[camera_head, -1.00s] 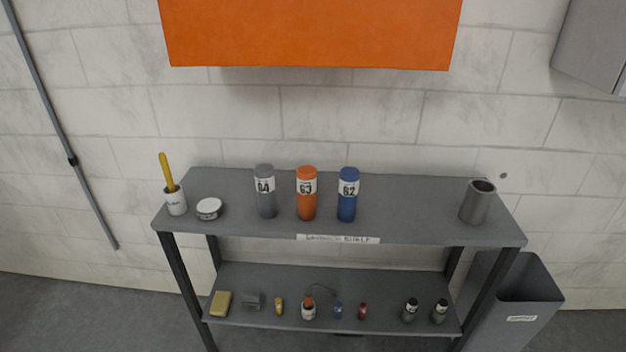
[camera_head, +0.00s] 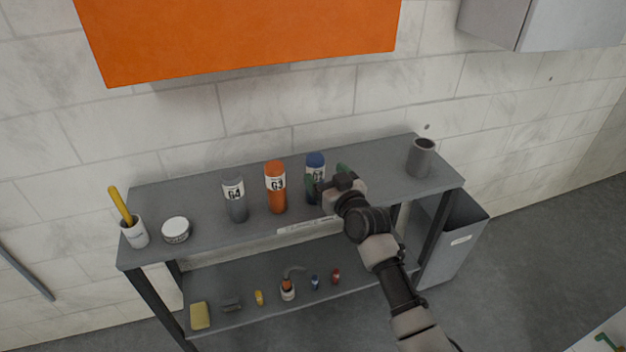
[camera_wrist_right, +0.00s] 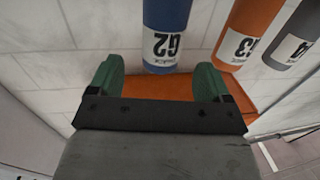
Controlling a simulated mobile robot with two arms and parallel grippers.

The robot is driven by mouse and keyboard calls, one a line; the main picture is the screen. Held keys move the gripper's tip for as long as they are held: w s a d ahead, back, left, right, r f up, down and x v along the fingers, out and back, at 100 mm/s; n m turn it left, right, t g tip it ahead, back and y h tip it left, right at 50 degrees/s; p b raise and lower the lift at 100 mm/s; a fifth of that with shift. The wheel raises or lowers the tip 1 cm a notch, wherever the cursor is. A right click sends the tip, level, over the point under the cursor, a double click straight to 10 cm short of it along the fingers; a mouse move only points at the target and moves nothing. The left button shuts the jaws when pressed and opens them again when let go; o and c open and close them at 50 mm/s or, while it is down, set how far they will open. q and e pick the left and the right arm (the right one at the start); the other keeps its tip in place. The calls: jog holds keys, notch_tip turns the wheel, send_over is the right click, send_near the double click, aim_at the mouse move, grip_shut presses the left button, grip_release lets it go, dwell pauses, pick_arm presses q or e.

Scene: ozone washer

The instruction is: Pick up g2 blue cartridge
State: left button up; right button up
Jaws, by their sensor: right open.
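The blue G2 cartridge (camera_head: 315,163) stands upright on the top shelf of the grey rack, partly hidden behind my right gripper in the head view. My right gripper (camera_head: 326,184) is open, with its green fingertips at the front of the cartridge. In the right wrist view the blue cartridge (camera_wrist_right: 165,28) with its G2 label lies ahead, between the lines of the two green fingers (camera_wrist_right: 160,80). I cannot tell whether the fingers reach around it. My left gripper is not in view.
The orange G3 cartridge (camera_head: 276,187) stands close left of G2, with the grey G4 cartridge (camera_head: 236,198) beyond it. A grey cup (camera_head: 421,157) stands at the right end. A white jar (camera_head: 176,230) and a cup with a yellow handle (camera_head: 135,232) stand at the left.

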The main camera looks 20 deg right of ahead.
aim_at(320, 169)
jog(key=shift+w+a, duration=0.2)
jog(key=shift+w, duration=0.7)
jog(key=shift+w+a, duration=0.2)
jog(key=shift+w, duration=0.7)
jog(key=shift+w+a, duration=0.2)
jog(key=shift+w, duration=0.7)
jog(key=shift+r, duration=0.1)
jog(key=c, duration=1.2)
jog(key=shift+c, duration=1)
jog(key=shift+r, duration=0.1)
